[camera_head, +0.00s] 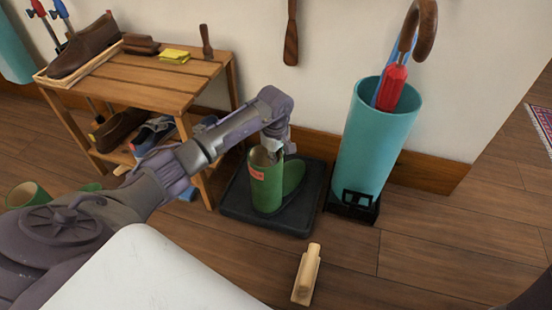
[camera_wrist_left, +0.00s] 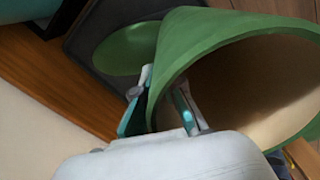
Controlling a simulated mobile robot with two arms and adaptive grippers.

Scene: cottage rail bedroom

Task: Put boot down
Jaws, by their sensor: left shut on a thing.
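A green boot (camera_head: 268,185) with a red label stands upright on a black tray (camera_head: 240,210) on the floor, its toe pointing right. My left gripper (camera_head: 272,152) is shut on the rim of its shaft. In the left wrist view the boot's open top (camera_wrist_left: 240,75) fills the right side, with one finger inside and one outside the wall. The toe (camera_wrist_left: 125,48) lies over the dark tray (camera_wrist_left: 85,40) there. Whether the sole rests fully on the tray cannot be told. My right gripper is not in view.
A wooden shoe rack (camera_head: 150,90) with shoes stands left of the tray. A teal umbrella stand (camera_head: 372,140) is close on the right. A wooden brush (camera_head: 307,275) lies on the floor in front. Another green boot (camera_head: 28,195) lies at far left. Floor at right is clear.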

